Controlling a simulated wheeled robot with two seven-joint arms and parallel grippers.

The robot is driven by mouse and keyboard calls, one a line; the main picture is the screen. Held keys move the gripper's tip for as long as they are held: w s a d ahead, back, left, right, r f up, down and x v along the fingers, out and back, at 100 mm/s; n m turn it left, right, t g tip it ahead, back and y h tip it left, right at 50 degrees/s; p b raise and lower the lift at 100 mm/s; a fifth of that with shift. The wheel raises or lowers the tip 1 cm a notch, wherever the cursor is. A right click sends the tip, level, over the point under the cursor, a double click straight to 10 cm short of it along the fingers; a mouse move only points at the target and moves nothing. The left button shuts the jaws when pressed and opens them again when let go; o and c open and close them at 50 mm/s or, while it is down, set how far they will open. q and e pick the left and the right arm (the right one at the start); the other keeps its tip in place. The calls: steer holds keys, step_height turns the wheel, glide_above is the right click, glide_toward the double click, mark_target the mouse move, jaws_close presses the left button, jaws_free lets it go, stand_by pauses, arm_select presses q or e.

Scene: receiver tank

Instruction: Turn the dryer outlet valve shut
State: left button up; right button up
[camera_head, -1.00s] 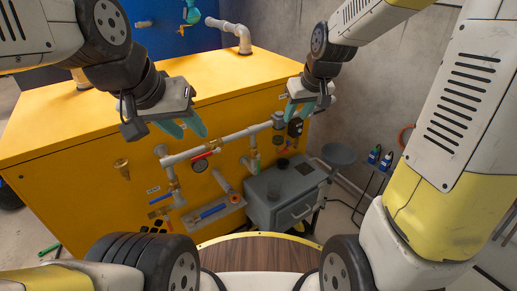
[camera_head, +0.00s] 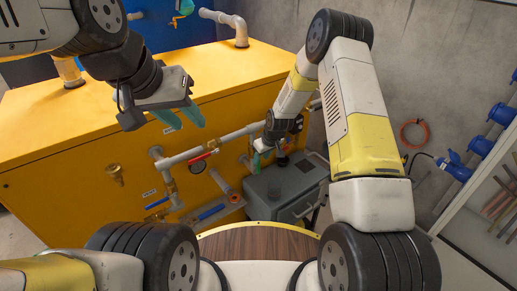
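The front of the yellow cabinet carries white pipework with several valves. A valve with a red lever (camera_head: 202,156) sits on the upper pipe. A valve with a blue lever (camera_head: 157,202) is lower left, and another blue lever (camera_head: 211,212) is near the bottom. Labels are too small to read, so I cannot tell which is the dryer outlet valve. My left gripper (camera_head: 181,119) is open and empty, above and left of the red lever. My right gripper (camera_head: 256,161) points down by the pipe's right end, right of the red lever; its wrist hides most of it.
A grey box (camera_head: 285,190) stands on the floor below my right gripper. A brass fitting (camera_head: 115,174) sticks out of the cabinet at left. Blue sockets (camera_head: 455,167) and a red hose loop (camera_head: 414,134) are on the right wall.

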mark_target(259, 164)
steer(key=x, duration=0.5)
steer(key=shift+f, duration=0.35)
jaws_close()
stand_by(1.1)
